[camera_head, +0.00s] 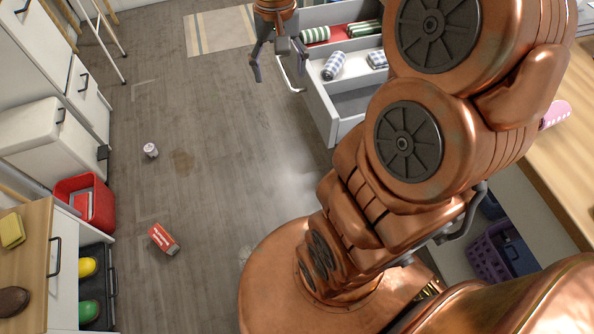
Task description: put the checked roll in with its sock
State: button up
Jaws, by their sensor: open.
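A blue-and-white checked roll (334,65) lies in the middle part of the open white drawer (322,108), near its left end. A second checked cloth piece (377,59) lies to its right, apart from it; my arm stands close beside it, and I cannot tell whether it is a sock. My gripper (279,64) is open and empty, pointing down, to the left of the checked roll and near the drawer's left side. Its height above the drawer is hard to tell.
Green-striped rolls (316,34) lie on red at the drawer's far part; the near grey part looks empty. My arm hides the drawer's right side.

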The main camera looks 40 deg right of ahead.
jog(key=s+a+f+n, duration=0.2)
jog(key=s+a, duration=0.3)
jog(key=s, duration=0.4)
jog(key=s+a+f+n+g, duration=0.1)
jog(key=s+a+f+n, duration=0.2)
jog(key=s, duration=0.7)
jog(key=a+f, duration=0.1)
jog(key=a, duration=0.1)
jog(key=shift+a+f+g, duration=0.2)
jog(key=shift+a+g, duration=0.1)
jog(key=s+p+v, duration=0.2)
jog(key=p+v, duration=0.9)
jog(key=v, duration=0.1)
jog(key=shift+a+r, duration=0.2)
jog(key=shift+r, duration=0.05)
jog(key=shift+f, duration=0.1)
jog(key=shift+c, duration=0.4)
